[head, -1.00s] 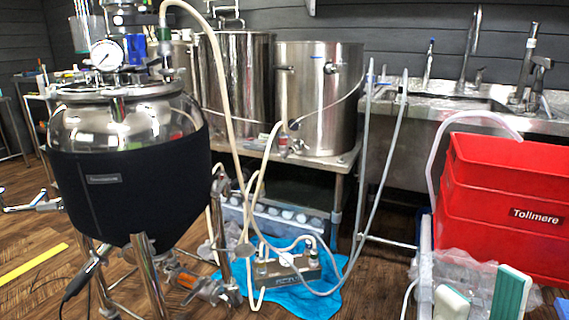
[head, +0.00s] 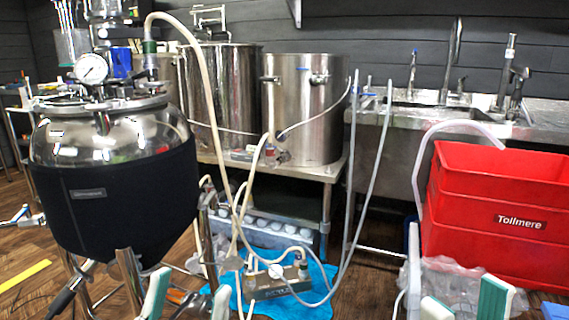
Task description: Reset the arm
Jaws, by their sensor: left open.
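My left gripper (head: 188,298) shows at the bottom edge left of centre, in front of the legs of the black-jacketed vessel. Its two pale green-and-white fingers stand apart with nothing between them. My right gripper (head: 464,304) shows at the bottom edge right of centre, in front of clear plastic wrapping. Its fingers are also apart, and I see nothing held between them. Only the finger ends of both grippers show; the rest of both arms is out of view.
The jacketed steel vessel (head: 125,205) on legs stands at the left. Steel pots (head: 305,110) stand on a metal table behind. Hoses run down to a pump (head: 280,281) on a blue cloth (head: 318,302). A red crate stack (head: 480,225) and a sink (head: 420,107) are right.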

